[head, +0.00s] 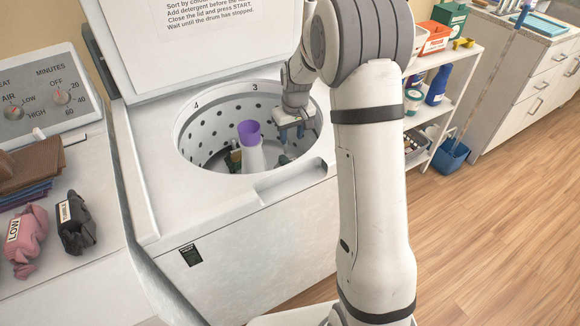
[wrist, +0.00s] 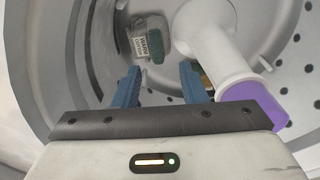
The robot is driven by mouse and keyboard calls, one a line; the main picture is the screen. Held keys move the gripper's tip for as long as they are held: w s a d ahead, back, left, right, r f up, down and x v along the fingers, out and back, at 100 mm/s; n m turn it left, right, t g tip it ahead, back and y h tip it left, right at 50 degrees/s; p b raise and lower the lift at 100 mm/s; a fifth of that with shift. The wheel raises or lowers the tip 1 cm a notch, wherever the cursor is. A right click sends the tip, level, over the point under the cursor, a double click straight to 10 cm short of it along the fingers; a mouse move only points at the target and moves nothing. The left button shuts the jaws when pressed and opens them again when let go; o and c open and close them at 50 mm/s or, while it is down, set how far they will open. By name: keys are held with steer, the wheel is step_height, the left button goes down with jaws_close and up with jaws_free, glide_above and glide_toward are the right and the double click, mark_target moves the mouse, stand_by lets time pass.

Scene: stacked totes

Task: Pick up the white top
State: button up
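A pale bundle with a label reading "WARM COTTON" (wrist: 139,44) lies low in the washer drum in the wrist view. Dark green cloth (wrist: 157,52) shows against its right side; I cannot tell whether the two are one piece. My gripper (wrist: 159,82) points down into the drum with its two blue fingers apart and nothing between them. The bundle is beyond the fingertips, apart from them. In the head view my gripper (head: 292,133) is at the right inside of the drum, right of the agitator. The pale bundle is not clearly visible there.
The white agitator with a purple top (head: 249,132) stands mid-drum, close right of my fingers in the wrist view. The drum rim (head: 190,112) surrounds my gripper. The open lid (head: 165,50) stands behind. Pink (head: 27,240) and dark (head: 76,224) labelled bundles lie at left.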

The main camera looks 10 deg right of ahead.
steer(key=b, duration=0.1)
glide_toward(287, 162)
steer(key=shift+f+n, duration=0.3)
steer(key=shift+f, duration=0.25)
steer(key=f, duration=0.2)
steer(key=w+f, duration=0.1)
steer(key=f, duration=0.5)
steer(key=shift+w+a+f, duration=0.1)
steer(key=shift+w+a, duration=0.05)
steer(key=shift+a, duration=0.1)
steer(key=shift+c, duration=0.6)
jaws_close()
